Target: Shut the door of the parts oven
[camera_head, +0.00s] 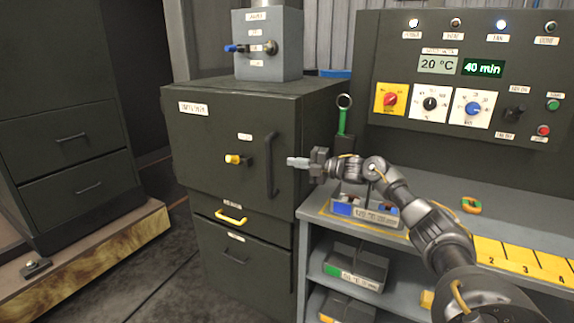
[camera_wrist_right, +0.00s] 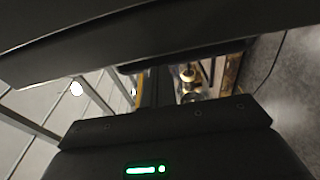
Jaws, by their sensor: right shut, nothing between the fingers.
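The parts oven is the dark grey cabinet in the middle left of the head view. Its door (camera_head: 210,135) has a white label, a vertical black handle (camera_head: 271,165) and a yellow knob (camera_head: 235,159). The door looks nearly flush with the front; I cannot tell whether a small gap is left. My right gripper (camera_head: 292,162) is shut and empty, pointing left at the door's right edge, just right of the handle. Contact with the door is unclear. In the right wrist view a dark panel crosses the top, close to my gripper. My left gripper is not in view.
A grey box with a blue-handled valve (camera_head: 268,45) stands on the oven. A control panel (camera_head: 455,75) rises at the right, above a grey bench (camera_head: 420,180) with a parts bin (camera_head: 365,212). A drawer (camera_head: 245,265) is below the oven.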

